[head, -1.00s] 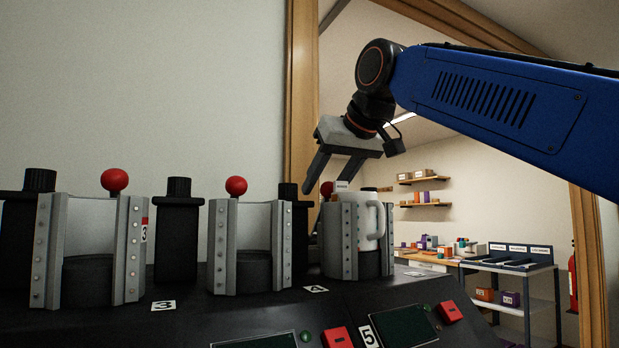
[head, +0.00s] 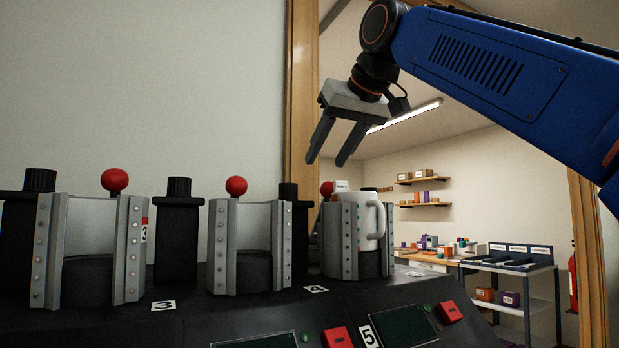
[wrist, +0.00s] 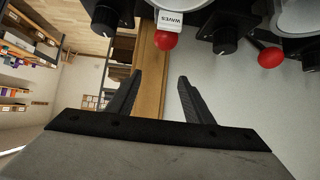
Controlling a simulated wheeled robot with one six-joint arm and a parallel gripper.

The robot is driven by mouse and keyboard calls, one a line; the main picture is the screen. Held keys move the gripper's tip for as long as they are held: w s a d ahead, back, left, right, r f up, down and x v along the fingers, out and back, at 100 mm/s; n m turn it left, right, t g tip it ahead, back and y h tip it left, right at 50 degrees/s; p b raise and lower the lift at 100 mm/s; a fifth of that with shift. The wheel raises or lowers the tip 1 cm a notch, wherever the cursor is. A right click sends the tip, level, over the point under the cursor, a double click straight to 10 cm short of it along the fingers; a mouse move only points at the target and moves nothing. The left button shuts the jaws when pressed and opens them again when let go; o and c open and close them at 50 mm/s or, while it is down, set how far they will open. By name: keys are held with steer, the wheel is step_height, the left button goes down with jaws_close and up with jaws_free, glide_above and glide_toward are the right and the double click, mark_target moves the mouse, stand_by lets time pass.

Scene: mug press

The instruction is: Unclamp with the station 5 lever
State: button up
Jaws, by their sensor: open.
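The station 5 lever has a red ball knob (head: 326,188), partly hidden behind the right-hand clamp in the head view. The knob also shows in the wrist view (wrist: 165,40), beside a white label reading WAVES. A white mug (head: 370,222) stands in the station 5 clamp (head: 341,245), between its grey jaws. My gripper (head: 326,162) is open and empty, above the knob and apart from it. In the wrist view its two fingers (wrist: 155,85) point toward the knob, which lies beyond the tips. The lever's arm is hidden.
Stations 3 (head: 130,255) and 4 (head: 222,250) stand to the left with red knobs (head: 114,180) (head: 236,185) and empty clamps. Black posts (head: 178,230) stand close by. A wooden frame post (head: 302,90) rises behind. The air around my gripper is clear.

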steer(key=v, duration=0.6)
stand_by(0.6)
stand_by(0.4)
